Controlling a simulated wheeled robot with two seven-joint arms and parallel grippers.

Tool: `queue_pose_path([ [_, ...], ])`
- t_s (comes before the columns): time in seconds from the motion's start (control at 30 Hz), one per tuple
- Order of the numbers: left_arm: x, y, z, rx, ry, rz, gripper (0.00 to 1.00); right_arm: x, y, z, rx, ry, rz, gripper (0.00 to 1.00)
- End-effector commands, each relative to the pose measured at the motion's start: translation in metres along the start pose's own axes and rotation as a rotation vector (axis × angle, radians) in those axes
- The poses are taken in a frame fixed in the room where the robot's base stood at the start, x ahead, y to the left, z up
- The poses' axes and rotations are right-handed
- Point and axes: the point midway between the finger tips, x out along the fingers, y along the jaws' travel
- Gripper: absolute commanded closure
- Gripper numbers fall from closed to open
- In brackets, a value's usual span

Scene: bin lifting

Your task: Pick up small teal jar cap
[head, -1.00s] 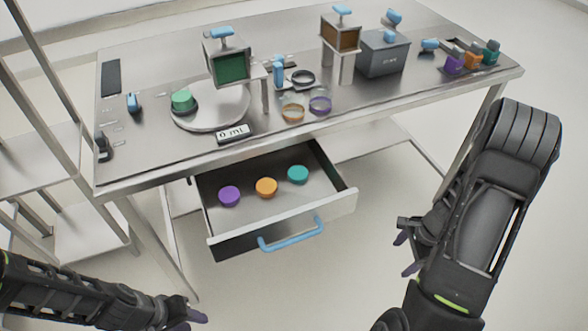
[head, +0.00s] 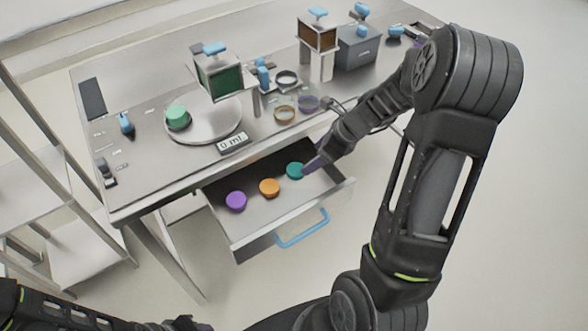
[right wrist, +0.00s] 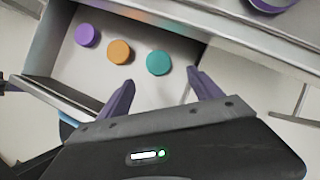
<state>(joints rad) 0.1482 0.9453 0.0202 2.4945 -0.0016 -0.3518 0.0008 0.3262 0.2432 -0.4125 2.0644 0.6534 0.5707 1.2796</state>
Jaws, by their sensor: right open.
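The small teal jar cap (head: 295,170) lies in the open drawer (head: 252,236), rightmost in a row of caps. It also shows in the right wrist view (right wrist: 159,62), ahead of and between the two fingers. My right gripper (head: 312,166) is beside the teal cap in the head view, at the drawer's right side. In the right wrist view the right gripper (right wrist: 160,90) is open with nothing between its purple fingers. My left gripper (head: 185,323) is at the bottom edge of the head view, far from the drawer, and its fingers are unclear.
An orange cap (head: 269,187) and a purple cap (head: 236,201) lie left of the teal cap in the drawer. The tabletop edge overhangs the drawer's back. A blue handle (head: 302,229) is on the drawer front.

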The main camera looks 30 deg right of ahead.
Motion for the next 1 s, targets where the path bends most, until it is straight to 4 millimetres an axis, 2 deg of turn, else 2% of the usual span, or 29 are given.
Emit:
queue_pose_path([
  [0.37, 0.002, 0.001, 0.002, -0.009, -0.003, 0.004, 0.66, 0.006, 0.005, 0.003, 0.003, 0.0, 0.01, 0.25],
  [0.63, 0.005, 0.0, 0.001, -0.008, -0.002, 0.005, 0.66, 0.03, 0.004, 0.003, 0.002, 0.0, 0.009, 0.25],
  [1.0, 0.005, -0.001, 0.001, -0.007, -0.002, 0.005, 0.66, 0.035, 0.004, 0.002, 0.003, 0.001, 0.01, 0.25],
])
